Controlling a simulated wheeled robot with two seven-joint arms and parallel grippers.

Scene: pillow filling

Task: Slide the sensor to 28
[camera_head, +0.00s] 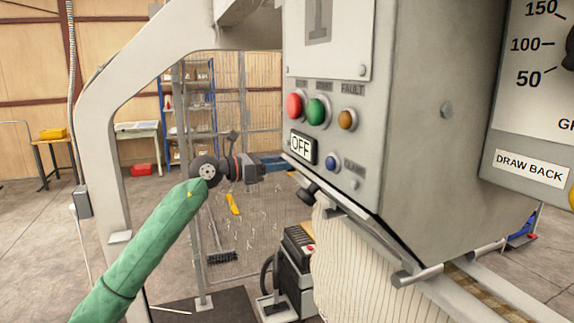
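My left arm comes in from the lower left in a green sleeve. My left gripper (280,163) points right, with its blue fingers at the lower left edge of the grey control box (430,130). The fingertips are small and partly cut off by the box edge, so I cannot tell whether they are open or touch anything. A black knob-like part (308,193) sits under the box, just below and right of the fingers. I cannot make out a sensor or a scale marked 28. My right gripper is not in view.
The box front has red (294,106), green (317,111), orange and blue buttons and an OFF display (302,147). A striped pillow cover (352,270) hangs below the box. A grey frame post (100,150) stands left. A dial panel (530,160) labelled DRAW BACK is at right.

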